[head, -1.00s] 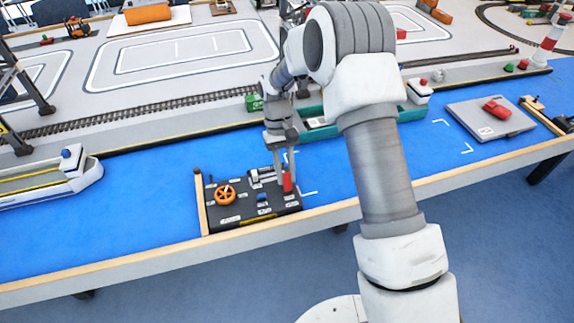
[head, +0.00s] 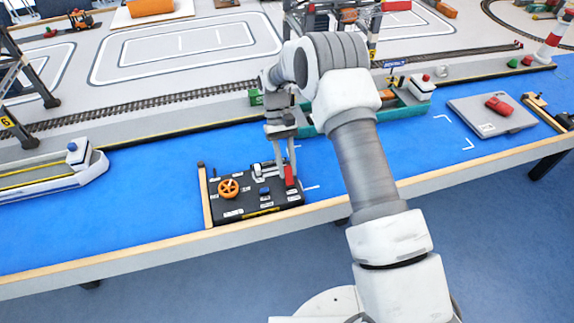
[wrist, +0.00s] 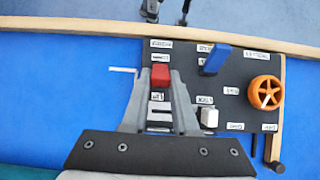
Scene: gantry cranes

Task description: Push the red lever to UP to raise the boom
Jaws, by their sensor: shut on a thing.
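The black control panel (head: 235,208) lies on the blue table near its front edge. The red lever (head: 289,176) stands at its right side; in the wrist view its red top (wrist: 160,75) shows between my fingertips. My gripper (head: 284,170) reaches down from above and is shut on the red lever. It also shows in the wrist view (wrist: 160,84), with one finger on each side of the lever. The small labels by the lever are too blurred to read, so I cannot tell which mark it stands at.
An orange wheel (head: 228,188), a blue lever (wrist: 215,58) and a white-topped control (wrist: 209,117) share the panel. A wooden post (head: 205,195) edges its left side. A white boat (head: 75,172) lies left; a grey board with a red piece (head: 499,104) lies right.

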